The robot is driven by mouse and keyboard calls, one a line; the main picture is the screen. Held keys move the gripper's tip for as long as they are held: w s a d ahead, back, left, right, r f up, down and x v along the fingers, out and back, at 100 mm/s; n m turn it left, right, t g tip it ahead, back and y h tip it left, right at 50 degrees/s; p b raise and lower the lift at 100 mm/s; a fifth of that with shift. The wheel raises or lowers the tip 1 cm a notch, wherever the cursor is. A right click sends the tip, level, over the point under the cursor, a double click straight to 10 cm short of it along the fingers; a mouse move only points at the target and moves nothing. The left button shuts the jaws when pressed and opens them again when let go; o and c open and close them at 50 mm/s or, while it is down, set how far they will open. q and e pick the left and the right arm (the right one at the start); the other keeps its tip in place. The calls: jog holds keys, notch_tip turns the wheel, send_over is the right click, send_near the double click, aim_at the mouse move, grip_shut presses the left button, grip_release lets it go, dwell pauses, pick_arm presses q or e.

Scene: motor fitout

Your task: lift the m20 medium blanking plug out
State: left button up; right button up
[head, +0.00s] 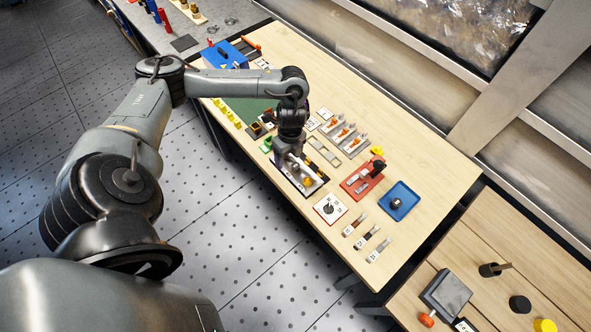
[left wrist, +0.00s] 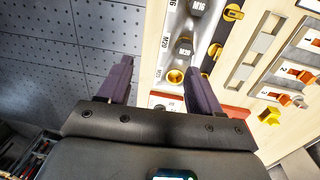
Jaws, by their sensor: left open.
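A narrow white rack (left wrist: 180,22) in the left wrist view carries a row of plugs and edge labels; one label reads M20. A dark plug (left wrist: 184,46) sits in the rack beside that label, and a brass round plug (left wrist: 175,76) sits below it, nearer my fingers. I cannot tell for certain which is the M20 medium blanking plug. My left gripper (left wrist: 158,82) is open, with nothing held; the brass plug shows between its fingertips. In the head view my left gripper (head: 294,170) points down over the rack (head: 310,187) and hides part of it.
A red holder (head: 362,178), a blue tray (head: 398,202) and a white square plate (head: 330,208) stand close to the right. Grey trays with orange-handled parts (head: 343,132) lie behind. A yellow part (left wrist: 270,116) is right of the gripper. Bare wood lies towards the table's back edge.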

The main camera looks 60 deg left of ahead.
aim_at(296, 166)
pick_arm(q)
jog(key=shift+t, duration=0.5)
jog(key=w+f+b, duration=0.1)
jog(key=w+a+f+b, duration=0.1)
jog(key=w+b, duration=0.1)
jog(key=shift+f, duration=1)
jog(key=shift+d+f+b, duration=0.15)
jog(key=shift+f+b, duration=0.4)
jog(key=shift+f, duration=1.75)
jog(key=shift+c, duration=0.3)
jog(key=c, duration=1)
jog(key=shift+c, duration=0.2)
jog(key=shift+r, duration=0.1)
